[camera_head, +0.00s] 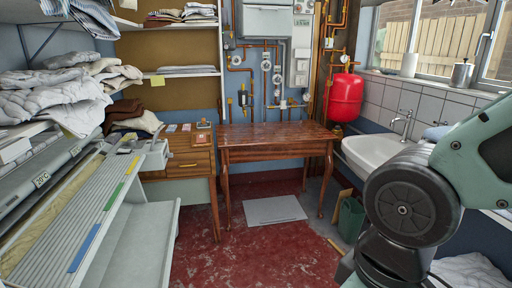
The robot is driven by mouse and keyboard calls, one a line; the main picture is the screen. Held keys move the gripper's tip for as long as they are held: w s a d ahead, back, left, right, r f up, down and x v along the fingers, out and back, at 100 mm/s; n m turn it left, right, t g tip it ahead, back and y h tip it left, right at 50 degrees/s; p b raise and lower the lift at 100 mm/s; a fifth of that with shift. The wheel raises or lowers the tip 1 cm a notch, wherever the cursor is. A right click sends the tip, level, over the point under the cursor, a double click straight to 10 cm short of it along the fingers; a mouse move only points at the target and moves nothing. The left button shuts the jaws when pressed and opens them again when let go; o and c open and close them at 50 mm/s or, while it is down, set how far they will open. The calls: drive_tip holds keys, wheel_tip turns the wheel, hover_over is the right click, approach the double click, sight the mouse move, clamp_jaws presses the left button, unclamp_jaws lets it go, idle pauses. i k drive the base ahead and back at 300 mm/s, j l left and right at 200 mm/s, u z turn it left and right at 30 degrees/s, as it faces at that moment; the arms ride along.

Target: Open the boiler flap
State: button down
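The boiler (266,22) is a white box on the back wall, at the top middle of the head view, above a wooden table. Its upper part is cut off by the picture edge. A pale panel with a narrow slot or lip along its top shows on its front. I cannot tell for certain whether this is the flap or whether it stands open. My arm's green and dark grey links fill the right side of the view. My gripper is out of view.
The wooden table (276,138) stands below the boiler, among copper pipes and a red tank (346,97). The ironer (75,215) runs along the left. A sink (380,153) is at right, a green bin (351,218) below. The red floor (265,255) in front is mostly clear.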

sight(267, 21)
drive_tip(key=i+l, duration=0.1)
drive_tip(key=i, duration=0.85)
drive_tip(key=i+u, duration=0.1)
drive_tip(key=i, duration=0.8)
